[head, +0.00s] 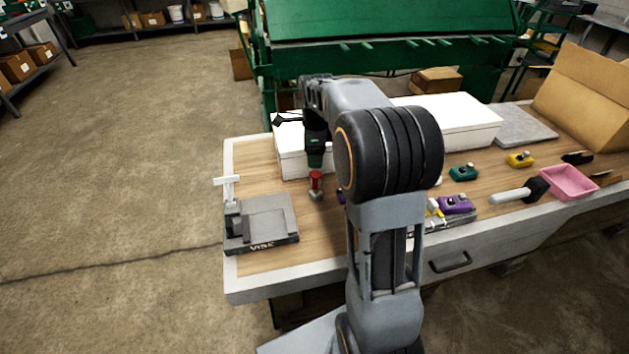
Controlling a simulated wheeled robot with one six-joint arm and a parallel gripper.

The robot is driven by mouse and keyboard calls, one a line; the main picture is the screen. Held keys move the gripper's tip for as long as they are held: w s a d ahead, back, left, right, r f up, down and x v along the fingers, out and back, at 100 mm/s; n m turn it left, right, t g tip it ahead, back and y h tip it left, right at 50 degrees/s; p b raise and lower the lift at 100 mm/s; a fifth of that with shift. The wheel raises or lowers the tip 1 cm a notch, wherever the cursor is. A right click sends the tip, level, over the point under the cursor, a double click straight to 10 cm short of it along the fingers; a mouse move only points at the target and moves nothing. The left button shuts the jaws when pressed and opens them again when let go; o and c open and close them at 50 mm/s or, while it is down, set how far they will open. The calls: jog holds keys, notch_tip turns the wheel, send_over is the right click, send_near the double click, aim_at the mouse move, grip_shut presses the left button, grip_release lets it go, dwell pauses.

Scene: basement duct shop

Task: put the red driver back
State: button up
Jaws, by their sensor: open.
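A small red object (316,180) with a grey lower end, which looks like the red driver, is on the wooden bench top (325,224) between the vise and my arm. It appears upright. My gripper (315,163) points down directly above it. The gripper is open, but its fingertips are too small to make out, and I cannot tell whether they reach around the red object. A dark low holder (462,219) with a purple item (455,204) and a yellow item is at the bench's front, partly hidden by my arm.
The grey vise (268,221) stands left of the red object. White boxes (462,124) lie behind. A teal item (463,173), a yellow item (520,159), a mallet (520,194) and a pink tray (569,182) are at right. A cardboard box (585,95) stands at the back right.

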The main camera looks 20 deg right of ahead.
jog(key=s+a+n+t, duration=0.1)
jog(key=s+a+n, duration=0.4)
jog(key=s+n, duration=0.5)
jog(key=s+a+n+t, duration=0.2)
jog(key=s+a+n, duration=0.3)
jog(key=s+n, duration=0.5)
jog(key=n, duration=0.4)
jog(key=shift+a, duration=0.3)
jog(key=shift+r+p, duration=0.7)
jog(key=shift+r, duration=0.1)
